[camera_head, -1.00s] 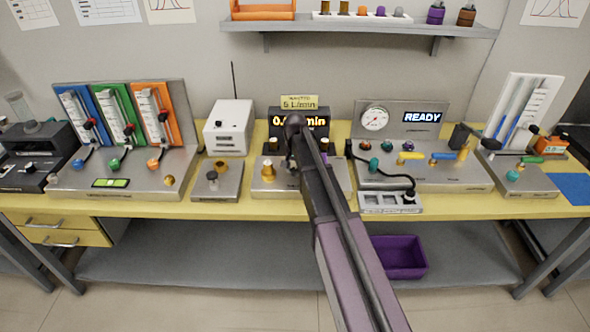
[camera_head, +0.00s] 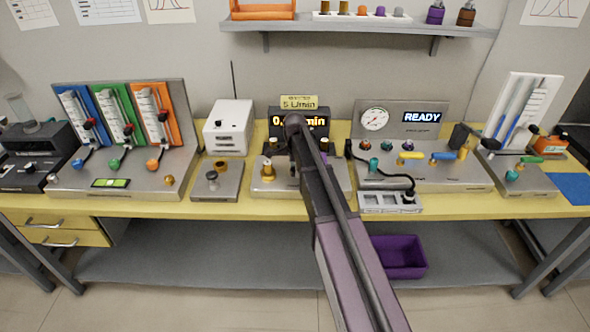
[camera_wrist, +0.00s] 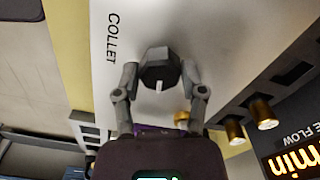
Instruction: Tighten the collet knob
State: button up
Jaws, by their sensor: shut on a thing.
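The collet knob (camera_wrist: 158,66) is a dark grey faceted knob with a white mark, on a light panel beside the printed word COLLET in the wrist view. My gripper (camera_wrist: 160,75) has one finger on each side of the knob and is shut on it. The knob is still on its panel. In the head view my arm covers the knob and gripper, over the middle unit (camera_head: 268,189) below the flow display (camera_head: 318,123).
Brass fittings (camera_wrist: 262,112) stand close to the right of my gripper in the wrist view. A small grey box with a knob (camera_head: 214,184) stands left of the middle unit. The READY panel (camera_head: 422,118) and its cable (camera_head: 385,172) are to the right.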

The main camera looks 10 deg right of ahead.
jog(key=shift+s+m, duration=0.15)
jog(key=shift+m, duration=0.75)
jog(key=o, duration=1.2)
jog(key=shift+c, duration=0.2)
jog(key=shift+n, duration=0.3)
